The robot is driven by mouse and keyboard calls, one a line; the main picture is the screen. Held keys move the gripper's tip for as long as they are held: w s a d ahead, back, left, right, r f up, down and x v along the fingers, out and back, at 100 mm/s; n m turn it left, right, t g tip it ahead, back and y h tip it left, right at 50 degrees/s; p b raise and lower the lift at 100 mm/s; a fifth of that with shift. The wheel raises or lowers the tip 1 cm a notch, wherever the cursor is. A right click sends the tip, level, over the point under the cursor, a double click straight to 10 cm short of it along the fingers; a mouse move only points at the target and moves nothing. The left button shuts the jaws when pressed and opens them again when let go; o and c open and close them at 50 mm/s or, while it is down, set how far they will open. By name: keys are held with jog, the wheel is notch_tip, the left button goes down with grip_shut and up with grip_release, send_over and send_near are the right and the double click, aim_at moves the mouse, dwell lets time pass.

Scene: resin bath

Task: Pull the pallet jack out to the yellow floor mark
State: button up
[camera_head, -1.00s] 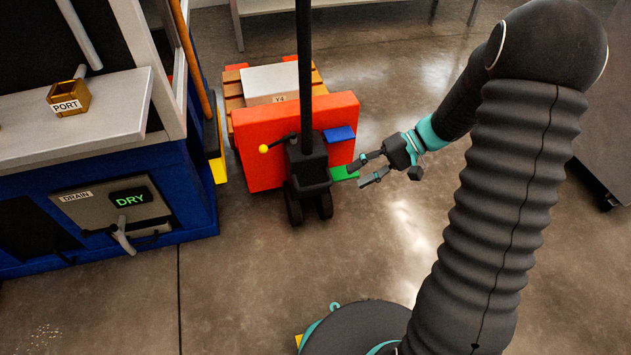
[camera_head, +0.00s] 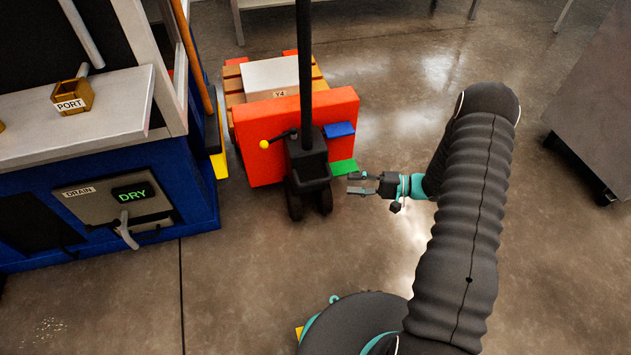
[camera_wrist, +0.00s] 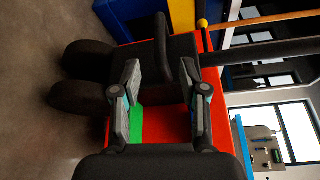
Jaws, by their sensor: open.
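The red pallet jack (camera_head: 255,172) stands beside the blue cabinet, with a black upright mast (camera_head: 304,70), a black lower housing and dark wheels at its front. A yellow-knobbed lever (camera_head: 265,144) sticks out left. A blue tab (camera_head: 339,130) and a lower green tab (camera_head: 343,167) are on its right side. My gripper (camera_head: 350,183) is open and empty, just right of and near the green tab. In the wrist view my open fingers (camera_wrist: 158,95) point at the jack's black housing, with the green tab (camera_wrist: 136,124) behind one finger. Contact cannot be told. A yellow floor mark is not clearly visible.
A wooden pallet (camera_head: 233,84) with a white box (camera_head: 284,78) labelled Y4 sits on the jack. A grey cabinet (camera_head: 600,100) is at right. The front floor is clear.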

aim_at(323, 182)
jog(key=a, duration=0.7)
jog(key=w+a+f, duration=0.1)
jog(key=a, duration=0.3)
jog(key=shift+w+a, duration=0.1)
jog(key=shift+a, duration=0.2)
grip_shut()
